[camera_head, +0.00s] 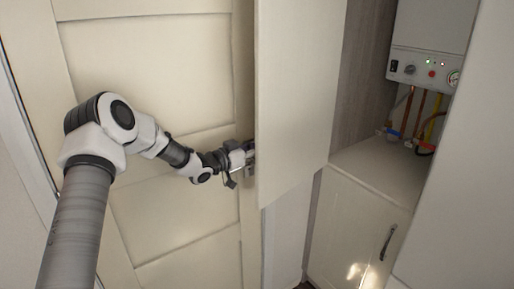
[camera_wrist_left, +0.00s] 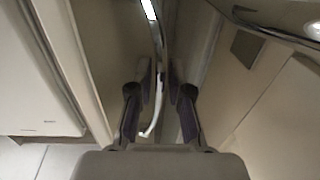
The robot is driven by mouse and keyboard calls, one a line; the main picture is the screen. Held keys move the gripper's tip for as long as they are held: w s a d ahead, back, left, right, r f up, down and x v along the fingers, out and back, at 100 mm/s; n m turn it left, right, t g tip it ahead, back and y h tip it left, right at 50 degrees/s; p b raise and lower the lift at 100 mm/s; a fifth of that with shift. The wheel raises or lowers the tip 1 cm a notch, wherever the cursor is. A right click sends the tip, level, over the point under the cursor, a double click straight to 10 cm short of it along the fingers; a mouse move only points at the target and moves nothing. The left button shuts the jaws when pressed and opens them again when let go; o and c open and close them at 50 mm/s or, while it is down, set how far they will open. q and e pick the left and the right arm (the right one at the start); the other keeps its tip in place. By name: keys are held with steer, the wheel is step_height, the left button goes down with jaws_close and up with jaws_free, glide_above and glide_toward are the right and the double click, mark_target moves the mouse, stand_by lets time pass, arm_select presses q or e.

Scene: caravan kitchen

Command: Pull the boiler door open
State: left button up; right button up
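The boiler door (camera_head: 295,90) is a tall cream panel that stands swung wide open in the head view. The white boiler (camera_head: 432,25) shows inside the cupboard behind it. My left gripper (camera_head: 245,160) is at the door's left edge, on its outer side, partly hidden. In the left wrist view the fingers of the gripper (camera_wrist_left: 160,80) are close together on either side of a thin, pale, curved handle (camera_wrist_left: 152,125). They look shut on it, though the contact is dim. My right gripper is not in view.
A cream panelled door (camera_head: 165,75) stands behind my left arm. A lower cupboard (camera_head: 350,230) with a dark handle (camera_head: 388,242) is below the boiler's shelf (camera_head: 385,165). A pale panel (camera_head: 465,190) borders the right side. Pipes (camera_head: 420,115) hang under the boiler.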

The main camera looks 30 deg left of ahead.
arm_select(q)
steer(key=v, duration=1.2)
